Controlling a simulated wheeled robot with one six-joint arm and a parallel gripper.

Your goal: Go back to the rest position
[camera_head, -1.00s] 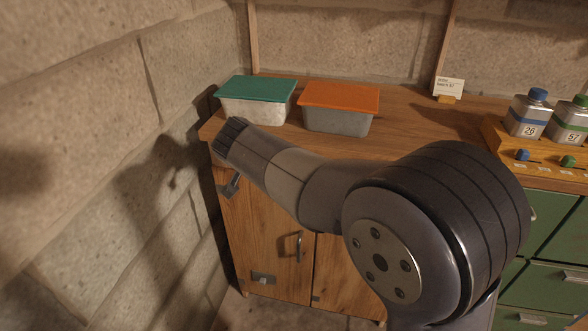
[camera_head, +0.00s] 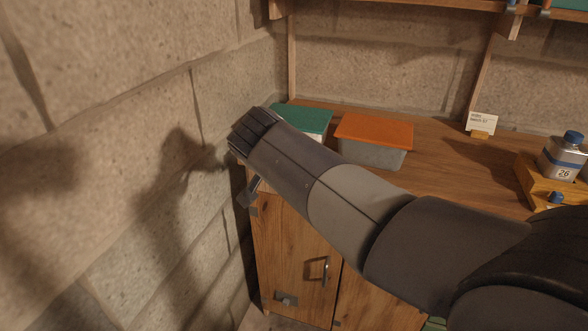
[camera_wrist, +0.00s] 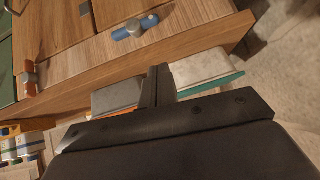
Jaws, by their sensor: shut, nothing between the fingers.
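My gripper (camera_wrist: 158,86) shows in the wrist view with its two dark fingers together and nothing between them. Beyond the fingers in that view are a pale bin with a teal lid (camera_wrist: 218,84) and a grey bin (camera_wrist: 116,97) with an orange lid. I cannot tell the distance to them. In the head view my arm stretches from the lower right towards the upper left. Its far end covers part of the teal-lidded bin (camera_head: 305,121). The orange-lidded bin (camera_head: 373,132) stands clear to its right.
A rough stone wall (camera_head: 110,150) is close on the left. The wooden bench (camera_head: 450,171) carries a small card (camera_head: 482,123) and a blue-capped bottle (camera_head: 563,160) in a wooden rack. In the wrist view a blue-handled fitting (camera_wrist: 135,27) is on a wooden surface.

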